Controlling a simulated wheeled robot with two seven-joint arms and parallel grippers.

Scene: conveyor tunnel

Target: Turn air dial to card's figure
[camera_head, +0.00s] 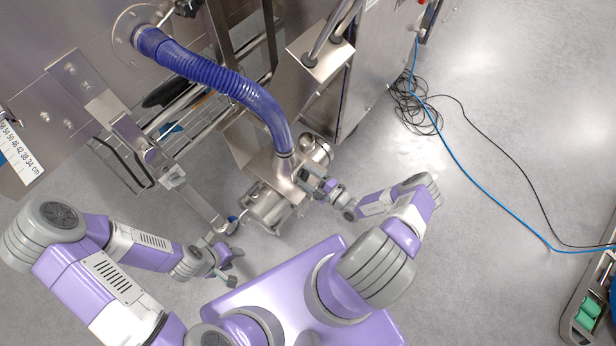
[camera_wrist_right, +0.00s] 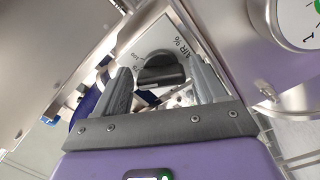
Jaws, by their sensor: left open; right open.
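The air dial is a black knob (camera_wrist_right: 160,68) on a bright metal plate (camera_wrist_right: 194,53) lettered "AIR %" in the right wrist view. My right gripper (camera_head: 318,184) is at the metal machine in the head view. In the right wrist view its two grey fingers (camera_wrist_right: 160,78) are open, one on each side of the knob. I cannot tell whether they touch it. The dial's figures are mostly hidden or too small to read. My left gripper (camera_head: 230,266) is open and empty, low at the left of the machine. I cannot make out the card.
A blue ribbed hose (camera_head: 225,78) runs down to the machine's metal fitting. A round white gauge (camera_wrist_right: 300,22) with a green mark stands at the wrist view's upper right. A ruler strip (camera_head: 20,152) is at far left. Cables (camera_head: 415,108) lie on the right floor, which is otherwise largely clear.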

